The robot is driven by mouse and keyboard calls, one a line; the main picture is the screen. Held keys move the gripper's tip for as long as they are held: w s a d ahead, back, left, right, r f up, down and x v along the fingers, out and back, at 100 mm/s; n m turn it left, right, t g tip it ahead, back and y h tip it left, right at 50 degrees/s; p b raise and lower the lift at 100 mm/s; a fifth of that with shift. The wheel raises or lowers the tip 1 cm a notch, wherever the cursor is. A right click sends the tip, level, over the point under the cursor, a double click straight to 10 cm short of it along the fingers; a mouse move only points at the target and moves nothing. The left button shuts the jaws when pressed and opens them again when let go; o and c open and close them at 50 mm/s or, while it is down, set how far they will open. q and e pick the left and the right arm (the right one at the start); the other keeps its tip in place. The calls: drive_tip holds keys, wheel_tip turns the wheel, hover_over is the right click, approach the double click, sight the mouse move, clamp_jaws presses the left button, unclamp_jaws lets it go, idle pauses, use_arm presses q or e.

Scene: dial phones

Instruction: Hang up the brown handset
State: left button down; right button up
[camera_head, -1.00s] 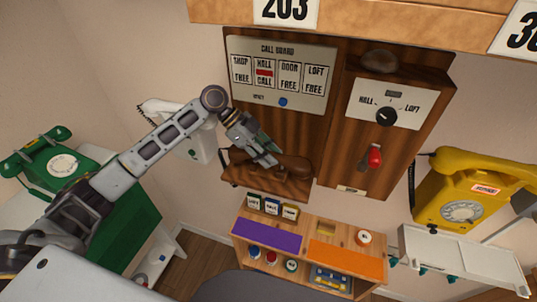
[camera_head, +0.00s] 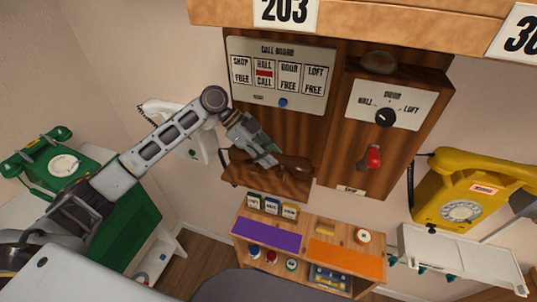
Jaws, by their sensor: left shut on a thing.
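The brown handset (camera_head: 293,163) is at the small brown wooden shelf (camera_head: 265,181) below the call board. My left gripper (camera_head: 271,161) reaches in from the left and is shut on the brown handset, covering its middle and part of its left side. The handset lies roughly level, just over the shelf; whether it touches the shelf is hard to tell. The call board (camera_head: 281,75) above shows a red mark under HALL. My right gripper is not in view.
A green phone (camera_head: 62,163) is at the left and a white phone (camera_head: 165,112) hangs behind my left arm. A yellow phone (camera_head: 450,200) is on the right wall. A red-handled lever (camera_head: 373,157) is right of the shelf. A low cabinet (camera_head: 308,232) stands below.

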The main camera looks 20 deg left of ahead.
use_arm(q)
drive_tip(key=shift+p, duration=0.5)
idle(0.9)
drive_tip(key=shift+f+b, duration=0.5)
drive_tip(key=shift+f, duration=0.6)
idle(0.8)
drive_tip(key=c, duration=1.1)
unclamp_jaws()
drive_tip(key=shift+o, duration=0.2)
drive_tip(key=shift+r, duration=0.15)
drive_tip(key=shift+r+p, duration=0.55)
drive_tip(key=shift+r, duration=0.45)
drive_tip(key=shift+f+b, duration=0.15)
drive_tip(key=shift+b, duration=0.75)
drive_tip(key=shift+r+p, duration=2.15)
drive_tip(key=shift+r, duration=0.45)
